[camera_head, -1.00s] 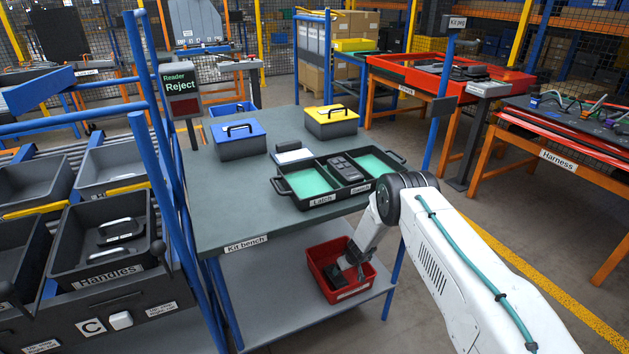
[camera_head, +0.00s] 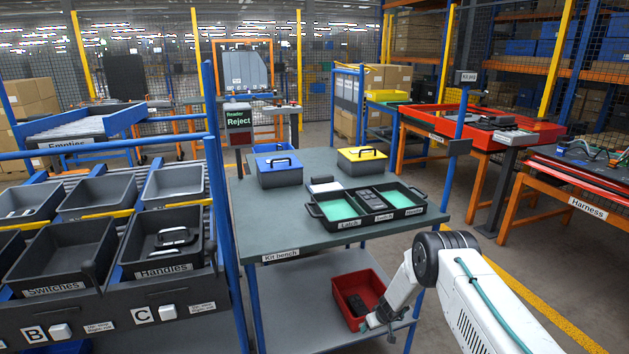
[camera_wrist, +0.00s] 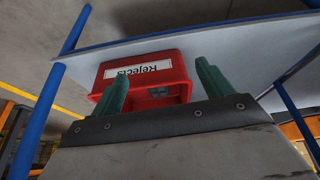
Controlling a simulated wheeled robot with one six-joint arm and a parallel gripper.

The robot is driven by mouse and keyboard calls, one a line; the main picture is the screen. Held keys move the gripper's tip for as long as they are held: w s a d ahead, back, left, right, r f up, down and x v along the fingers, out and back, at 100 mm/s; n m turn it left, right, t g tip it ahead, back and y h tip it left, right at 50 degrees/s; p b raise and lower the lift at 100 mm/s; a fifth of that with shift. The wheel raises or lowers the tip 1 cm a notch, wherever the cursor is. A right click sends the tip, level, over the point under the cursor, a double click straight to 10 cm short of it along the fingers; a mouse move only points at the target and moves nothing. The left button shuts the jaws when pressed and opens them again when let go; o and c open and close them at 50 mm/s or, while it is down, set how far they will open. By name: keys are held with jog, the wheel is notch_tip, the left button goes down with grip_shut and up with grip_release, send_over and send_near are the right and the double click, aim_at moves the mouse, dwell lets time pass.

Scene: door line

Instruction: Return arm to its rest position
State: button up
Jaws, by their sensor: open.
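My gripper (camera_head: 387,318) is low in front of the kit bench's lower shelf, at the right end of the red bin. In the wrist view my gripper (camera_wrist: 160,85) shows two green fingers spread apart with nothing between them. The red bin (camera_head: 345,288), labelled Rejects in the wrist view (camera_wrist: 178,58), stands on the lower shelf beyond the fingertips. A dark item (camera_head: 357,304) lies inside it. My white arm reaches in from the lower right of the head view.
A blue bench post (camera_head: 417,310) is close to my gripper. A rack of grey bins (camera_head: 165,240) stands left; floor at right is open.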

jog(key=s+a+r+m+g+y, duration=0.2)
jog(key=s+a+m+g, duration=0.15)
jog(key=s, duration=0.55)
jog(key=s+r+g, duration=0.1)
jog(key=s+r, duration=0.4)
jog(key=r, duration=0.8)
jog(key=s+r+g, duration=0.1)
jog(key=s+r, duration=0.4)
jog(key=r, duration=0.8)
jog(key=s+r+g, duration=0.2)
jog(key=s+r, duration=0.4)
jog(key=r, duration=0.7)
jog(key=s+d+r+t+h, duration=0.1)
jog(key=s+d+r+t, duration=0.1)
jog(key=s+r, duration=0.9)
jog(key=s+d+r+t+h, duration=0.2)
jog(key=s+d+r, duration=0.3)
jog(key=s+r, duration=0.7)
jog(key=s+m, duration=0.1)
jog(key=s, duration=0.5)
jog(key=shift+r+h, duration=0.2)
jog(key=shift+h, duration=0.1)
jog(key=shift+s, duration=0.1)
